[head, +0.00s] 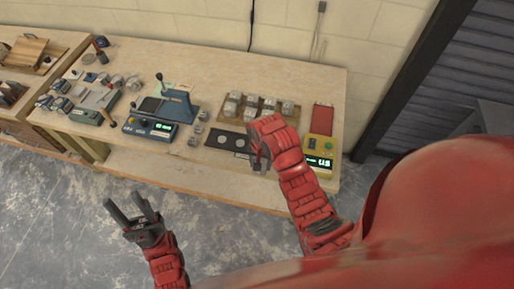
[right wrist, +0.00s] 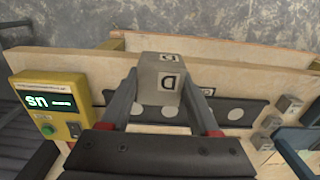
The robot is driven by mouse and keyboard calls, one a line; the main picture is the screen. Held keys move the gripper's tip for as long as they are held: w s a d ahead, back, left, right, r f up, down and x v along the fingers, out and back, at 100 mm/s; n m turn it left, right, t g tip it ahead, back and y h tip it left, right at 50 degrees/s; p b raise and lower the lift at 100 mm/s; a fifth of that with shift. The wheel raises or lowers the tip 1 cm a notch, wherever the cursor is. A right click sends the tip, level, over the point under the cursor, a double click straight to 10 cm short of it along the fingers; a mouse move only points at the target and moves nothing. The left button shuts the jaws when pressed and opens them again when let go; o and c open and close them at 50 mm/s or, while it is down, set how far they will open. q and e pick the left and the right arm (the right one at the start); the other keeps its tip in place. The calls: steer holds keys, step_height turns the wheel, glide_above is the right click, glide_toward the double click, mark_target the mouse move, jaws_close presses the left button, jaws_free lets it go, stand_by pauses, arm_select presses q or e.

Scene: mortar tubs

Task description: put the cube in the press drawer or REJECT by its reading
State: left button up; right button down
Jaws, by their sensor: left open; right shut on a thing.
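In the right wrist view, my right gripper (right wrist: 158,98) is shut on a pale grey cube (right wrist: 157,88) with a dark D on one face and another mark on top. It holds the cube over a black strip with white round spots (right wrist: 235,113). In the head view, my right gripper (head: 259,158) is above the bench front and mostly hides the cube. A yellow device (head: 319,150) has a lit green display; its characters look like "U5", small and unsure. My left gripper (head: 134,212) is open and empty, in front of the bench. I cannot make out a REJECT label.
Several grey cubes sit on a brown board (head: 271,107) behind my right gripper. A red flat piece (head: 323,118) lies behind the yellow device. Several small blocks (head: 195,138) stand beside the blue device.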

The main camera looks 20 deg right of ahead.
steer(key=shift+s+f, duration=0.1)
steer(key=shift+s, duration=0.35)
steer(key=w+a+r+b, duration=0.2)
steer(key=w+b, duration=0.2)
steer(key=w, duration=0.3)
steer(key=w+a+r+b, duration=0.2)
steer(key=w+r+b, duration=0.1)
steer(key=w, duration=0.5)
steer(key=shift+w+a+n+b, duration=0.2)
steer(key=shift+a+n+b, duration=0.2)
steer(key=shift+b, duration=0.3)
